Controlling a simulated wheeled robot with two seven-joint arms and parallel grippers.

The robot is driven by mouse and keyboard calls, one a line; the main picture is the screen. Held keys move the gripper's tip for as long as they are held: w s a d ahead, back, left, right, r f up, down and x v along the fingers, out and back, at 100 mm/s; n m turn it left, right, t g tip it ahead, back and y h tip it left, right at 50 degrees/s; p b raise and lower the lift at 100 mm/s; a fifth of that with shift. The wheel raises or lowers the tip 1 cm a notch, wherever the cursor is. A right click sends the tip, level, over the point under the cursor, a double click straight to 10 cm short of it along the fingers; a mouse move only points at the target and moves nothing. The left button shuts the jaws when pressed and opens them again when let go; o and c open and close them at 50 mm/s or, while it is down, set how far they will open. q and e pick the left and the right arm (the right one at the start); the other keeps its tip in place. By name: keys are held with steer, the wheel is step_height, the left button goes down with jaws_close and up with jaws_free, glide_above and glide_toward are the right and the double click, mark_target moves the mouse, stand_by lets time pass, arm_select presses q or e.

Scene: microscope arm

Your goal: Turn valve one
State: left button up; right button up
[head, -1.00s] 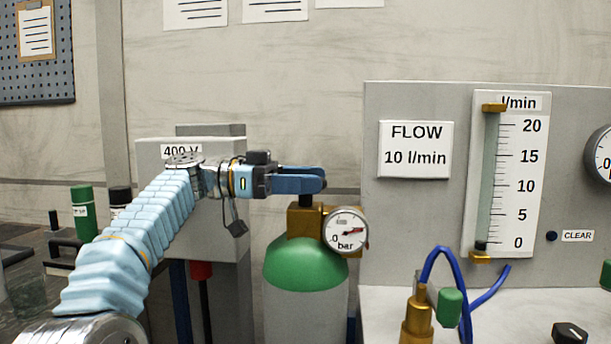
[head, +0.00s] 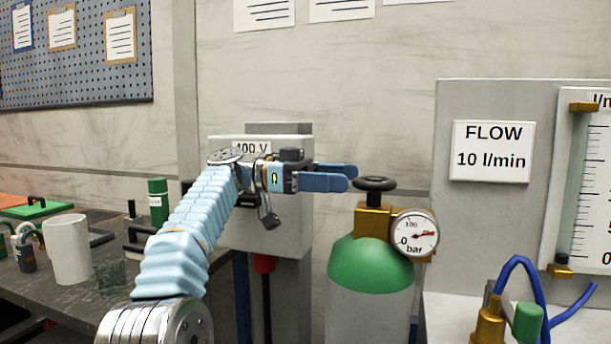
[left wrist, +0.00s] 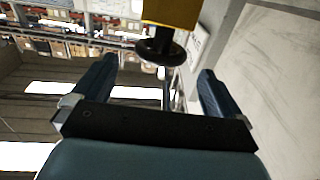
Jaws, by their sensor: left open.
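A green-topped gas cylinder (head: 371,266) stands in the middle right of the head view. Its brass valve block (head: 373,222) carries a black handwheel (head: 374,185) on top and a pressure gauge (head: 414,233) at its right. In the left wrist view the handwheel (left wrist: 160,53) shows beyond and between the spread fingers (left wrist: 156,80), below the brass block (left wrist: 172,12). No label marks any valve as one. My right gripper is not in view.
A grey 400 V box (head: 285,215) stands behind my left arm. A flow panel (head: 490,115) with a tube meter (head: 575,180) rises at the right, with a brass fitting (head: 488,322) and blue hose (head: 517,265) before it. A cluttered bench (head: 70,305) is at the left.

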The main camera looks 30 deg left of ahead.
arm_select(q)
steer(key=v, duration=0.7)
steer(key=shift+a, duration=0.25)
